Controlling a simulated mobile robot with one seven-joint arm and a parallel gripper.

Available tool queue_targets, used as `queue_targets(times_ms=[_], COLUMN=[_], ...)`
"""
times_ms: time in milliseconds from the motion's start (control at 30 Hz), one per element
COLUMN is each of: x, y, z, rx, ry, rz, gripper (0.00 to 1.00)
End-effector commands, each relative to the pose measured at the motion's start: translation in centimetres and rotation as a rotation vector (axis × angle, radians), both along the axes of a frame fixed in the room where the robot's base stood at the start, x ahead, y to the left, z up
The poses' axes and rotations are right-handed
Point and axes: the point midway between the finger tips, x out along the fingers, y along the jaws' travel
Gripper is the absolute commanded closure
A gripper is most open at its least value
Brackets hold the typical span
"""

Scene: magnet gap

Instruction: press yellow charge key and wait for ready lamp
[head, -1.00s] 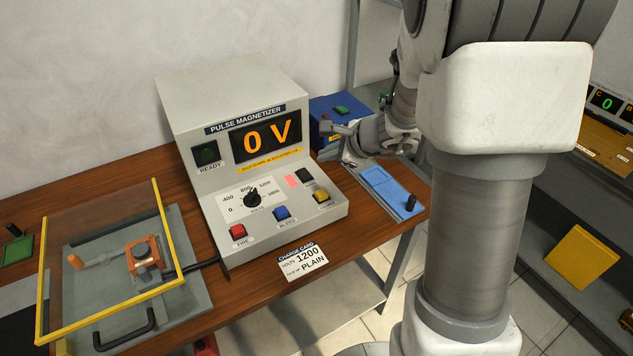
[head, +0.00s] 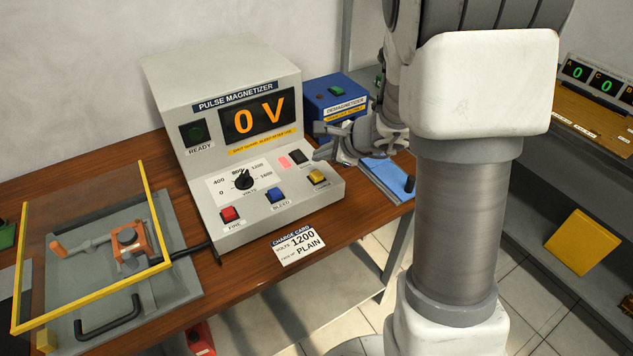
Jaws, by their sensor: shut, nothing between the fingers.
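The pulse magnetizer (head: 225,85) stands on the wooden bench, its display reading 0 V. The yellow charge key (head: 318,177) is at the right end of its sloped front panel, with a label below it. The ready lamp (head: 196,132) at the upper left of the face is dark green and looks unlit. The voltage knob (head: 243,180) sits on a dial in the panel's middle. My gripper (head: 318,140) is shut and empty, above and behind the yellow key near the panel's right side, apart from the key.
A red fire key (head: 229,215) and a blue bleed key (head: 275,195) sit left of the yellow key. A charge card (head: 299,246) reads 1200 volts, plain. A blue demagnetizer (head: 335,95) and blue tray (head: 385,175) are at the right. A yellow-framed guard (head: 158,215) covers a fixture at left.

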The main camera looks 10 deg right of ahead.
Motion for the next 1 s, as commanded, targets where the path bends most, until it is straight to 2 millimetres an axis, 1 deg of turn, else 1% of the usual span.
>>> queue_targets(times_ms=[33, 233, 1000], x=[0.0, 0.0, 0.0], y=[0.0, 0.0, 0.0], z=[-1.2, -2.5, -2.5], rx=[0.0, 0.001, 0.001], ry=[0.0, -0.001, -0.001], rz=[0.0, 0.0, 0.0], gripper=[1.0, 1.0, 1.0])
